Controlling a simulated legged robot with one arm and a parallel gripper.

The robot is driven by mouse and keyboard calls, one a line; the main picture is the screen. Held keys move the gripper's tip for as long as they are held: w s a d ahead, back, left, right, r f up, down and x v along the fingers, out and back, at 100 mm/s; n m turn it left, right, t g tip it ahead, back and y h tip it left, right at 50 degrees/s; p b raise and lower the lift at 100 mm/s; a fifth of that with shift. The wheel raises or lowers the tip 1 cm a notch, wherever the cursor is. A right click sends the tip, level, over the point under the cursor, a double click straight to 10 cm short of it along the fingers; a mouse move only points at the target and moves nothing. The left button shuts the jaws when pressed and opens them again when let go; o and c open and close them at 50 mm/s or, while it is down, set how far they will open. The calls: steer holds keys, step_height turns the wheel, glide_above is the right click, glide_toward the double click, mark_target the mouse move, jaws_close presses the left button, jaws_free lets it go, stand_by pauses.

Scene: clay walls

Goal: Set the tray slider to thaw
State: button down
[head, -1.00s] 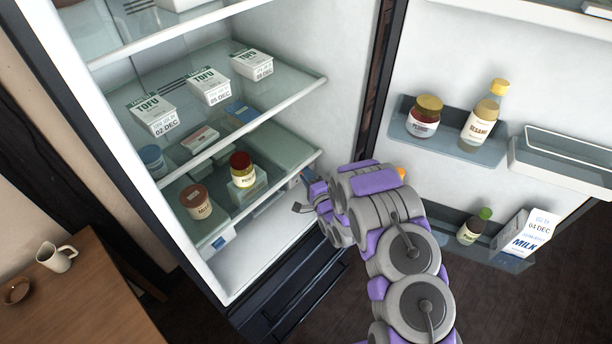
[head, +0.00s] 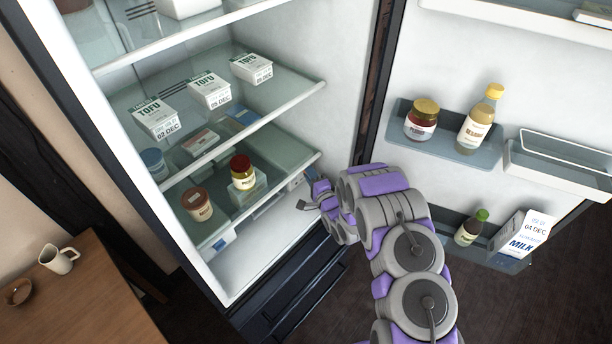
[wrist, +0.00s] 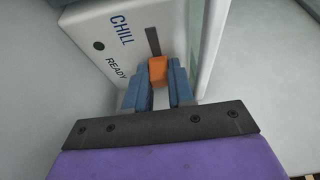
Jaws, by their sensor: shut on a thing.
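In the wrist view, an orange slider knob (wrist: 158,70) sits at the near end of a dark slot (wrist: 152,40) in a white panel (wrist: 88,30). The panel carries the words CHILL and READY beside a dark round dot; no THAW label is readable. My gripper (wrist: 159,88) has its blue fingers on either side of the knob, shut on it. In the head view, my gripper (head: 306,204) is inside the fridge's lower right part, below the lower glass shelf. The knob is not discernible there.
Tofu packs (head: 210,89) stand on the shelf above. A red-lidded jar (head: 242,172) and a brown-lidded jar (head: 197,204) stand left of my gripper. The open door at right holds bottles and a milk carton (head: 526,236). The fridge floor (head: 245,262) is bare.

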steer(key=shift+w+d+f, duration=0.1)
steer(key=shift+w+d, duration=0.3)
steer(key=shift+d, duration=0.05)
steer(key=c, duration=1.4)
jaws_free()
steer(key=shift+o, duration=0.8)
steer(key=shift+w, duration=0.15)
steer(key=shift+d, duration=0.1)
steer(key=p+v, duration=0.4)
steer(key=v, duration=1.3)
